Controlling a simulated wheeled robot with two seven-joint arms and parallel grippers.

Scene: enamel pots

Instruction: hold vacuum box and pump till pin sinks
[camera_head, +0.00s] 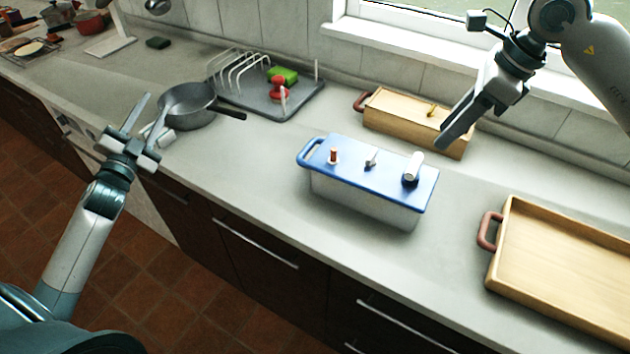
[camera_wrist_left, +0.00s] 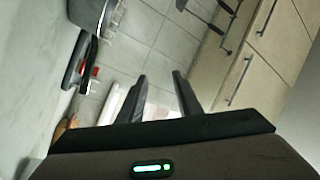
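The vacuum box (camera_head: 365,204) stands on the counter in the middle of the head view, with a pale body and a blue lid (camera_head: 390,178). On the lid are a red pin (camera_head: 333,156) standing up at the left, a small metal lever (camera_head: 371,160) in the middle and a white cylindrical pump knob (camera_head: 412,167) at the right. My left gripper (camera_head: 148,108) is open and empty, well left of the box; its spread fingers also show in the left wrist view (camera_wrist_left: 159,75). My right gripper (camera_head: 446,138) is above and behind the box's right end, apart from it; its finger gap is hidden.
A wooden box (camera_head: 395,122) stands behind the vacuum box, near my right gripper. A wooden tray (camera_head: 560,265) lies at the right. A grey pan (camera_head: 187,105) and a dish rack (camera_head: 300,104) are at the left. Counter around the box's front is clear.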

